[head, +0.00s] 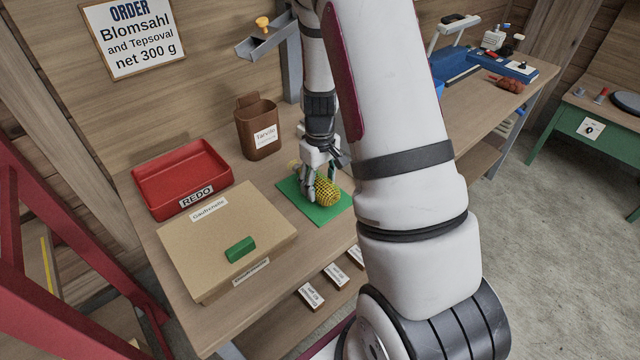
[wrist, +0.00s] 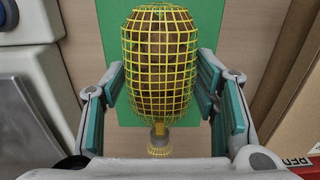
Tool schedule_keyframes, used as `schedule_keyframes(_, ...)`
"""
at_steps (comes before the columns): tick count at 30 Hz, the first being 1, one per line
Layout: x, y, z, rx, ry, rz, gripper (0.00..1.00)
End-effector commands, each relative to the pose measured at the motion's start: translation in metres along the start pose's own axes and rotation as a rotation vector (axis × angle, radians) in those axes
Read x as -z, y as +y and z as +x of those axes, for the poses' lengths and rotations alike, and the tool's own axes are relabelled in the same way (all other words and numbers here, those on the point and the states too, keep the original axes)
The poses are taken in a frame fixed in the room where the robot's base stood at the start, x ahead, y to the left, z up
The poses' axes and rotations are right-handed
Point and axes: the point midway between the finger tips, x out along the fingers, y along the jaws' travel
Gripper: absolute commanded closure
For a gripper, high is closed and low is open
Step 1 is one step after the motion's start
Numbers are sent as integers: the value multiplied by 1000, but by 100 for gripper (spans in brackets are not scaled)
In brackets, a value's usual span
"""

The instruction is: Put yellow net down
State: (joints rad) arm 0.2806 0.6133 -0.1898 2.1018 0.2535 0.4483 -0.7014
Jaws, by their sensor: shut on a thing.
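The yellow net (head: 327,192) is a filled mesh bag with brown contents. In the wrist view the yellow net (wrist: 158,62) stands between my two fingers, its gathered neck toward the bottom of the picture. My gripper (head: 314,185) is shut on it; the fingers also show in the wrist view (wrist: 160,105). In the head view the net is over or on a green mat (head: 298,206) on the wooden table. I cannot tell whether it touches the mat.
A red REDO tray (head: 183,208) and a cardboard box (head: 185,254) with a green block (head: 240,249) are left of the mat. A brown Tarville container (head: 257,146) stands behind. My arm hides the table's right part.

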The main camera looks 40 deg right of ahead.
Motion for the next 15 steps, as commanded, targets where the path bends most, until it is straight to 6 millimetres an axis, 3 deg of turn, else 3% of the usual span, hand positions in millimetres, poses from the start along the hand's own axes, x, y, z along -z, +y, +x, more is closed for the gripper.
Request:
schedule_keyframes(3, 0, 1, 9, 0, 1, 3, 92)
schedule_keyframes(13, 0, 0, 12, -1, 1, 2, 92)
schedule_keyframes(14, 0, 0, 13, 0, 1, 2, 43)
schedule_keyframes(15, 0, 0, 12, -1, 1, 1, 34)
